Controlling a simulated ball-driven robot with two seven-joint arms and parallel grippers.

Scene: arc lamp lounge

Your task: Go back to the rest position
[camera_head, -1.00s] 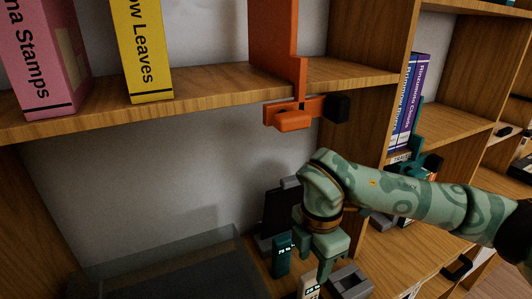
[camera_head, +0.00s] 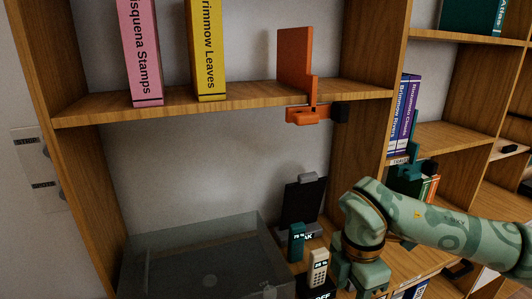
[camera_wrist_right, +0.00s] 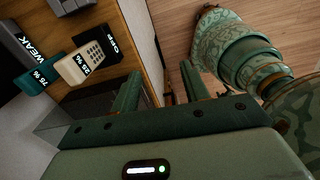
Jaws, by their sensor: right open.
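My right gripper (camera_head: 362,280) is at the lower right in the head view, at the end of my green patterned arm, to the right of a beige handset (camera_head: 318,268). In the right wrist view its two teal fingers (camera_wrist_right: 160,85) are apart with nothing between them. The beige handset (camera_wrist_right: 85,62), marked 25 %, is left of the fingers and apart from them. A teal handset (camera_head: 297,242), marked 75 %, stands beside it and also shows in the wrist view (camera_wrist_right: 38,72). My left gripper is not in view.
A clear glass-like box (camera_head: 195,250) fills the lower left bay. An orange bracket (camera_head: 308,115) hangs on the shelf edge (camera_head: 240,100) above. Pink (camera_head: 142,50) and yellow (camera_head: 208,50) books stand on that shelf. More bookcase lies right, close behind my right arm.

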